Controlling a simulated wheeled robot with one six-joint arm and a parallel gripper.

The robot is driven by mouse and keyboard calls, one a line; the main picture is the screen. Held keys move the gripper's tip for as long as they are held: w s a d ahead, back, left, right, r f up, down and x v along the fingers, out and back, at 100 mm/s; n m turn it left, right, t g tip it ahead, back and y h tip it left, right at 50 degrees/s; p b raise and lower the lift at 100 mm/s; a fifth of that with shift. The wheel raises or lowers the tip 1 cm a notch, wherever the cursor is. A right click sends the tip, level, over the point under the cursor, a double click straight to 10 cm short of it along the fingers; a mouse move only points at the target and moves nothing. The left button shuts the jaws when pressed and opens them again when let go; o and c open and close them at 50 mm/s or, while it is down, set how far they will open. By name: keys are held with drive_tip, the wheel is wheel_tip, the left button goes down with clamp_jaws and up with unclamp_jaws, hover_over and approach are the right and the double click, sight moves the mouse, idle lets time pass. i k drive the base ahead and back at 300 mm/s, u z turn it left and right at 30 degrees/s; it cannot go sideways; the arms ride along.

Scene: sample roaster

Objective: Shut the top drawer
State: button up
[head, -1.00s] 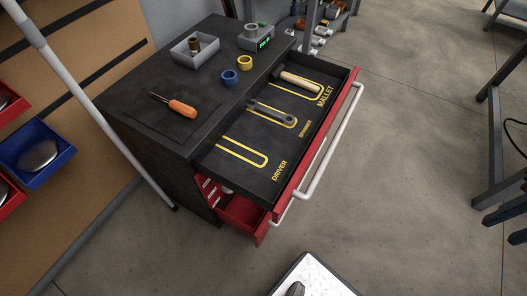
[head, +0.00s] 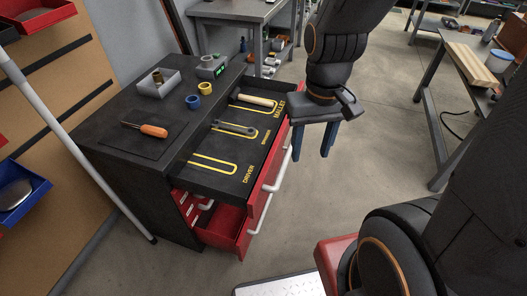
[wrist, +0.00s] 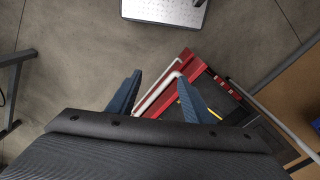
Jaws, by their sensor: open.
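The top drawer (head: 277,153) of the dark cabinet stands pulled out, with a red front and a white bar handle (head: 279,170). Its black insert has yellow outlines; a mallet (head: 257,100) and a spanner (head: 234,128) lie in theirs, and the DRIVER outline is empty.
A lower red drawer (head: 222,228) is also partly out. A workbench (head: 450,75) stands at the right; the floor between is open.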

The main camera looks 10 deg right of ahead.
sight(233, 169)
drive_tip(key=k, duration=1.25)
drive_tip(key=z, duration=0.8)
drive_tip(key=i, duration=1.3)
drive_tip(key=u, duration=0.45)
